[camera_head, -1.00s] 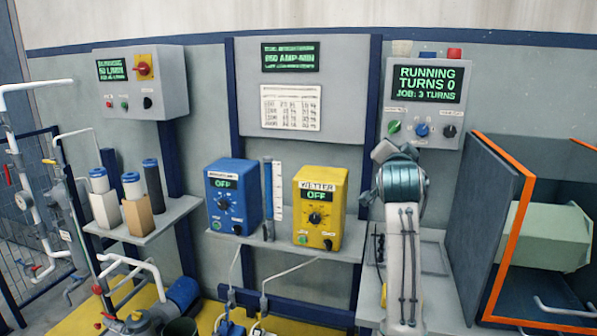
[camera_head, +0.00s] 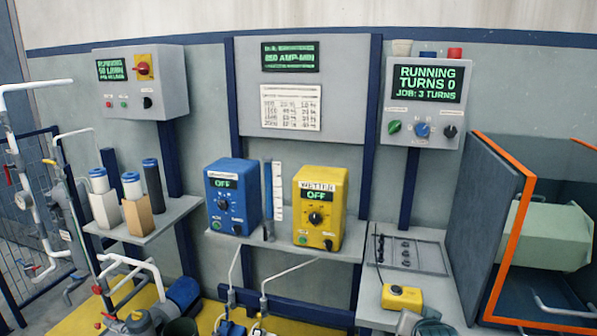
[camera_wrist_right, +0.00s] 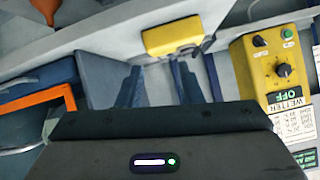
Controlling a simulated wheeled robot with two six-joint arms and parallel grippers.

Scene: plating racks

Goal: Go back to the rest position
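In the head view my right arm is almost out of the picture; only a grey and dark part of it shows at the bottom edge, right of centre. In the right wrist view, the two dark blue fingers of my right gripper (camera_wrist_right: 156,78) stand apart with nothing between them. A yellow box (camera_wrist_right: 172,37) lies beyond the fingertips, apart from them. It is the small yellow pendant (camera_head: 402,297) on the grey bench in the head view. My left gripper is in neither view.
The grey bench (camera_head: 440,292) stands below the RUNNING TURNS 0 panel (camera_head: 427,98). A blue box (camera_head: 232,197) and a yellow WETTER box (camera_head: 320,208), both reading OFF, stand on the middle shelf. An orange-edged enclosure (camera_head: 515,240) with a green barrel is at right.

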